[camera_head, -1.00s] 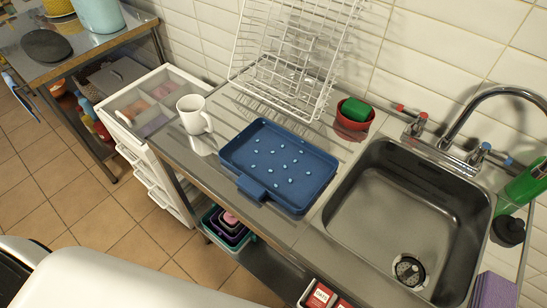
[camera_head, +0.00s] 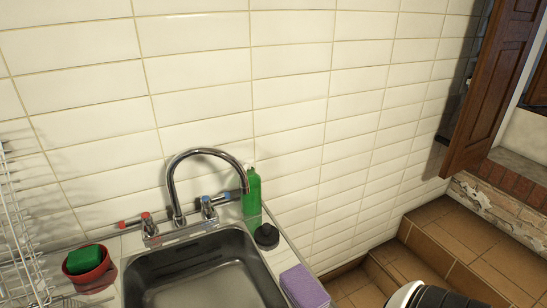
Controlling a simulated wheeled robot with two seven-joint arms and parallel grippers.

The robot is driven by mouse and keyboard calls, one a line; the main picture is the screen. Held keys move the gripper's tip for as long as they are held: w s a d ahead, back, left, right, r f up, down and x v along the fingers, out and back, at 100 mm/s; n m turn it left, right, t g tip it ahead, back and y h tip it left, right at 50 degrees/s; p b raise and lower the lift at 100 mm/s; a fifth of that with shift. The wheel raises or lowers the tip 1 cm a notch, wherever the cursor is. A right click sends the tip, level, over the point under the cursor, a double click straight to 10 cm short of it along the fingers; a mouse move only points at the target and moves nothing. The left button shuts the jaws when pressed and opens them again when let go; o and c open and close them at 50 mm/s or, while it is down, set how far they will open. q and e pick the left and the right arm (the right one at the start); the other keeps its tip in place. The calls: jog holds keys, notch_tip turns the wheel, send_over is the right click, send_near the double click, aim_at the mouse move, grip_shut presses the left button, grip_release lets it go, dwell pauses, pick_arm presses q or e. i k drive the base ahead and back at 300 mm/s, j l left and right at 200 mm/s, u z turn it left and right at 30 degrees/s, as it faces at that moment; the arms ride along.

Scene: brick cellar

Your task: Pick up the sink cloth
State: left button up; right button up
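A folded purple cloth (camera_head: 303,287) lies at the front right of the sink, on the narrow rim of the counter. Its lower part is cut off by the bottom edge of the view. Neither of my grippers shows in the head view, so I cannot see how they stand relative to the cloth.
The steel sink (camera_head: 205,272) has a curved tap (camera_head: 175,180). A green bottle (camera_head: 251,192) and a black round item (camera_head: 266,236) stand at its right back corner. A red bowl with a green sponge (camera_head: 84,258) and a wire rack (camera_head: 18,235) are left. Tiled steps (camera_head: 470,240) lie right.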

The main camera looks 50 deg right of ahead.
aim_at(303, 289)
jog(key=z, duration=1.65)
